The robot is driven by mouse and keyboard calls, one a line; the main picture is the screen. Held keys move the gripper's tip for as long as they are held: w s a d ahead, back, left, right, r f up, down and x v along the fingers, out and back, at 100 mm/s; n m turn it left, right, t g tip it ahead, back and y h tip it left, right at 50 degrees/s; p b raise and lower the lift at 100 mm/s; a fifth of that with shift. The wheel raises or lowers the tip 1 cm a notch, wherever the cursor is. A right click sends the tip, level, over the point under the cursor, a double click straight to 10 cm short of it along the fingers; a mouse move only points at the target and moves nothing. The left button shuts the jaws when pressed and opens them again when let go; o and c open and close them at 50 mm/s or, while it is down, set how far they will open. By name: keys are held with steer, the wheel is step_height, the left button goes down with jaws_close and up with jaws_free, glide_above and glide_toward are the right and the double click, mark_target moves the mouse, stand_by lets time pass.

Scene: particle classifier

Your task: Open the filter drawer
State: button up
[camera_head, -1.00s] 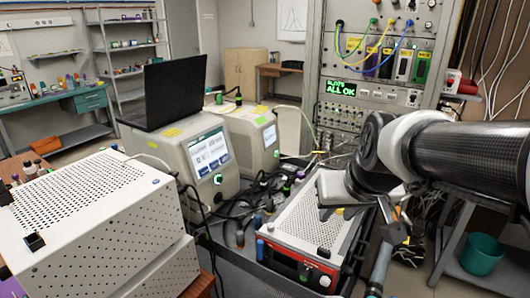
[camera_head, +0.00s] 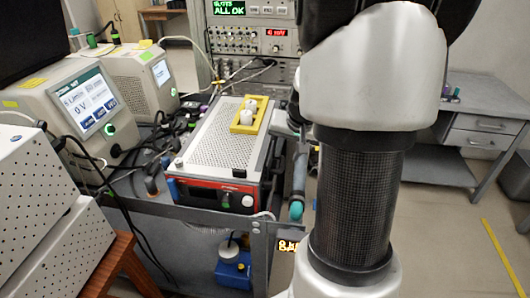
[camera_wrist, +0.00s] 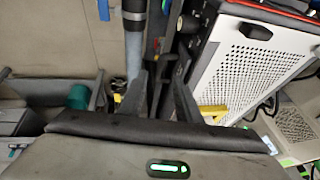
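A flat instrument (camera_head: 215,143) with a perforated white top and a red-edged dark front stands on the cart in the head view. Its perforated top also shows at the right of the wrist view (camera_wrist: 240,65). No part is clearly recognisable as the filter drawer, so I cannot tell its state. My gripper (camera_wrist: 160,85) shows in the wrist view as two dark fingers spread apart, with nothing visibly held. It is beside the instrument, near the cart's edge. In the head view my arm hides most of the gripper.
A yellow tray (camera_head: 246,127) with white round pieces sits on the instrument. A cart rail with a teal end (camera_head: 296,210) runs close to my arm. Screened instruments (camera_head: 85,100) and cables stand at left. A grey desk (camera_head: 490,125) is at right, with open floor before it.

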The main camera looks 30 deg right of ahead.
mark_target(282, 166)
steer(key=b+x, duration=0.1)
steer(key=x, duration=0.7)
steer(key=shift+r, duration=0.1)
steer(key=shift+c, duration=0.4)
